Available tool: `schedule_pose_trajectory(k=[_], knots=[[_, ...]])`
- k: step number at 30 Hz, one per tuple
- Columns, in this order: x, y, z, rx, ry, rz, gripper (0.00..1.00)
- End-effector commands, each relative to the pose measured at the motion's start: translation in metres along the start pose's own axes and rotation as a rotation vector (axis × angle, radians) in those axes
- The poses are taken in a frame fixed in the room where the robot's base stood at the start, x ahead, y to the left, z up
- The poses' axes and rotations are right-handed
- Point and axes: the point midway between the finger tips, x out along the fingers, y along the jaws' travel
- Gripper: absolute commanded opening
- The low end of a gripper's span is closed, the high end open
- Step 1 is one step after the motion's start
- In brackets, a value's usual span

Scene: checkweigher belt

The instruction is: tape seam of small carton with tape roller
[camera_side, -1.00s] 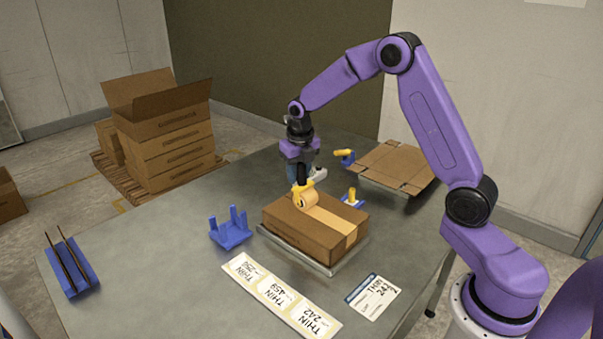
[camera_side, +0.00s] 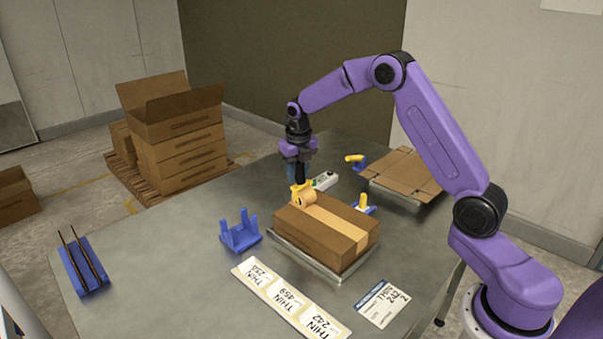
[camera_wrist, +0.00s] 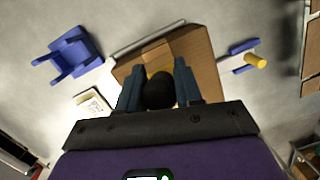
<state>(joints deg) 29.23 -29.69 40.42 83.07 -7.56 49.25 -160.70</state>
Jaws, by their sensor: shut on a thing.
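The small closed brown carton (camera_side: 318,240) lies flat on a metal plate in the side view; it also shows in the wrist view (camera_wrist: 203,62). A paler tape strip (camera_side: 335,214) runs along its top seam, from the roller to the near right edge. The yellow tape roller (camera_side: 302,196) is at the carton's far left top edge, apparently touching it. My gripper (camera_side: 300,178) is shut on the roller's black handle, which shows end-on between the fingers in the wrist view (camera_wrist: 158,90). The fingers hide most of the roller there.
An empty blue cradle (camera_side: 240,236) stands left of the carton. A label strip (camera_side: 290,300) and a card (camera_side: 381,304) lie in front. A blue-and-yellow tool (camera_side: 364,204) and flat cardboard (camera_side: 402,172) are behind right.

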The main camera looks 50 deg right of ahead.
Motion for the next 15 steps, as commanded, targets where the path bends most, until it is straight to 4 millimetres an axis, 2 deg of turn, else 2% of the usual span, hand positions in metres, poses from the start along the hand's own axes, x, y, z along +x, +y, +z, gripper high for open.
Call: schedule_pose_trajectory(k=[6, 15], knots=[[0.002, 0.002, 0.0094, 0.001, 0.002, -0.001, 0.0], [0.0014, 0.0022, 0.0107, 0.001, 0.001, -0.001, 0.0]])
